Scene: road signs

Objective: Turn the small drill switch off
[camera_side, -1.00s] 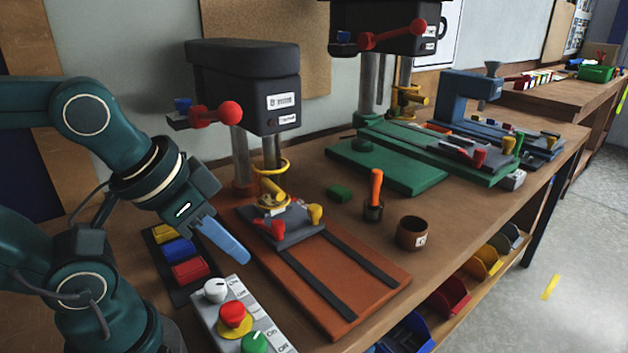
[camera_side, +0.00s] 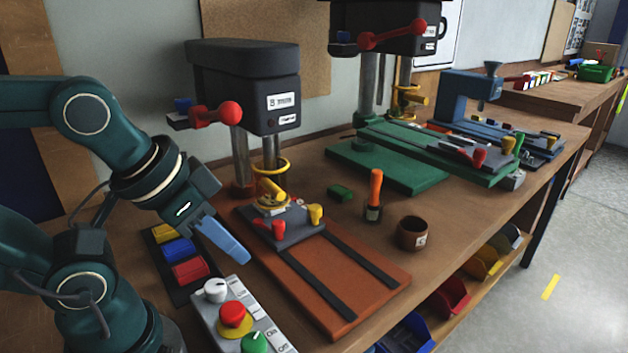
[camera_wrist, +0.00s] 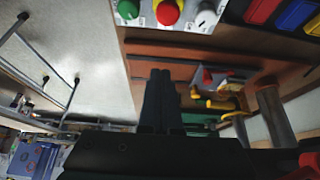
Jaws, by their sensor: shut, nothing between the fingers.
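A grey control box (camera_side: 207,315) stands at the front of the bench in the side view. It carries a white knob (camera_side: 216,290), a red button on a yellow base (camera_side: 233,315) and a green knob (camera_side: 254,342), with printed labels beside them. In the wrist view the green knob (camera_wrist: 128,9), red button (camera_wrist: 167,12) and white knob (camera_wrist: 207,18) show at the top edge. The small drill (camera_side: 245,85) stands behind on an orange-brown base (camera_side: 335,265). My gripper (camera_side: 243,257) is shut and empty, above the bench just behind the box, apart from the knobs.
Yellow, blue and red blocks (camera_side: 190,270) sit in a dark tray left of the gripper. An orange-handled tool (camera_side: 375,190) and a brown cup (camera_side: 412,233) stand right of the drill base. A larger drill with a green base (camera_side: 400,165) is farther back.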

